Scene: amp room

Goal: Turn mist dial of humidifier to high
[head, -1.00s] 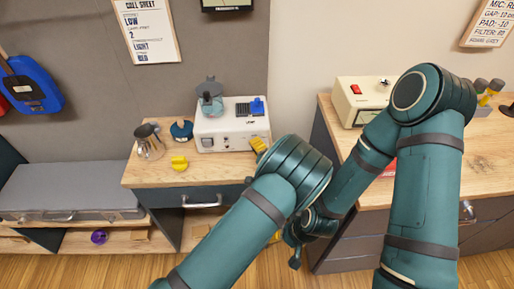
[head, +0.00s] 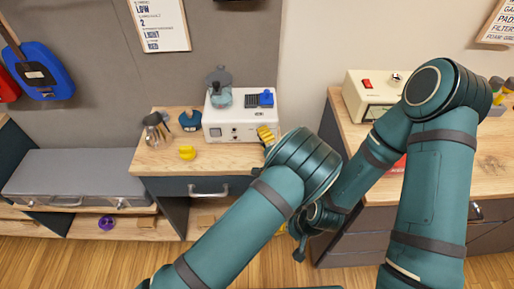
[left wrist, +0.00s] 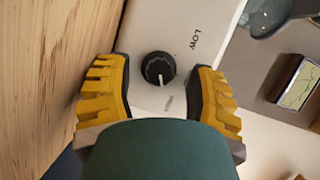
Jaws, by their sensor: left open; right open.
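The humidifier is a white box (head: 228,127) with a grey-blue vessel on top, on the wooden cabinet top. In the left wrist view, its black round mist dial (left wrist: 158,68) sits on the white panel, with the word LOW printed beside it. My left gripper (head: 266,136) is at the box's right front. In the left wrist view its yellow fingers (left wrist: 163,95) are open, one on either side of the dial, apart from it. The dial's exact setting is hard to tell. My right gripper (head: 283,229) is low, mostly hidden behind my left arm.
A metal pitcher (head: 155,131), a dark blue round item (head: 189,121) and a yellow item (head: 187,153) stand left of the humidifier. A cream box (head: 356,100) with a red switch stands on the right counter (head: 483,160). A gap separates the two cabinets.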

